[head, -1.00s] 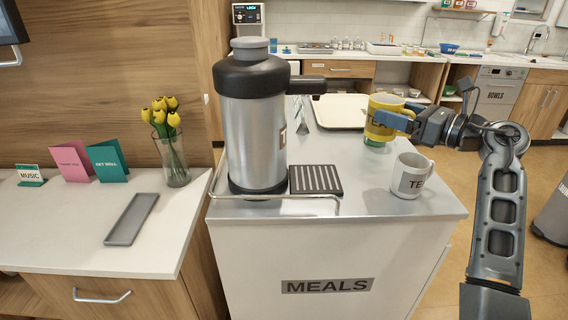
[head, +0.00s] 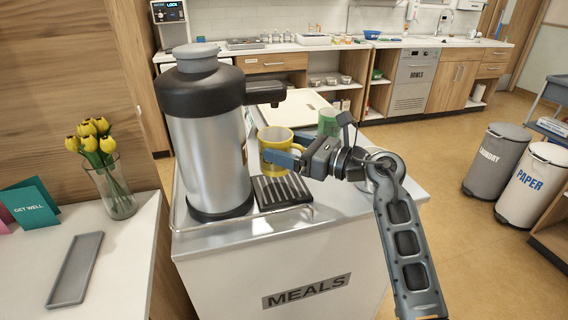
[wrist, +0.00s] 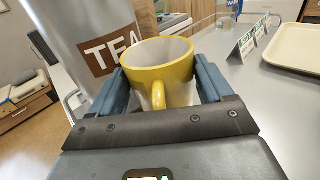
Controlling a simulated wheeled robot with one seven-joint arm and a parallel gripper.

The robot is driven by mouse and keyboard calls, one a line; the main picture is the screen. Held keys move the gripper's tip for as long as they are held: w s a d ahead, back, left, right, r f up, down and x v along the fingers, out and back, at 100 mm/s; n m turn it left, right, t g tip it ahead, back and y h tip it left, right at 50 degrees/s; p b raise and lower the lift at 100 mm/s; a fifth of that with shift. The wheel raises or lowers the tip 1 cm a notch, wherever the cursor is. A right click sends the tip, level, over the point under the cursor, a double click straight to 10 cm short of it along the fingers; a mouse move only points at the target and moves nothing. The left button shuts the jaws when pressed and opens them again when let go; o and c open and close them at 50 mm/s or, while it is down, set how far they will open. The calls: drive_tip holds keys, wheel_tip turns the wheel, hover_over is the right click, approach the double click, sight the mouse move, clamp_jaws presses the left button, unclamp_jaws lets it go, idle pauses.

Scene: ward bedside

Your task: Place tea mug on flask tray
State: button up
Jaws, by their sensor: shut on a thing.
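My gripper (head: 283,155) is shut on a yellow mug (head: 272,147), which is upright. In the wrist view the yellow mug (wrist: 160,62) sits between the two blue fingers, its handle toward my palm and its inside pale. The flask tray (head: 291,191), dark and slatted, lies at the foot of the steel flask (head: 207,150). In the head view the mug shows just above and behind the tray, held up beside the flask. The flask's TEA label (wrist: 112,50) shows in the wrist view left of the mug. The tray is hidden there.
The flask's spout (head: 265,92) juts out above the mug. A green cup (head: 328,122) stands behind my gripper. A pale serving tray (head: 310,108) lies at the back of the cart; it also shows in the wrist view (wrist: 295,52). A thin rail edges the cart's front left.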

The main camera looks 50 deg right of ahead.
sight(285, 171)
drive_tip(key=shift+a+f, duration=0.15)
drive_tip(key=shift+a, duration=0.15)
drive_tip(key=shift+a+f, duration=0.1)
drive_tip(key=shift+f, duration=1.95)
drive_tip(key=shift+f, duration=0.15)
drive_tip(key=o, duration=1.1)
drive_tip(key=shift+o, duration=0.2)
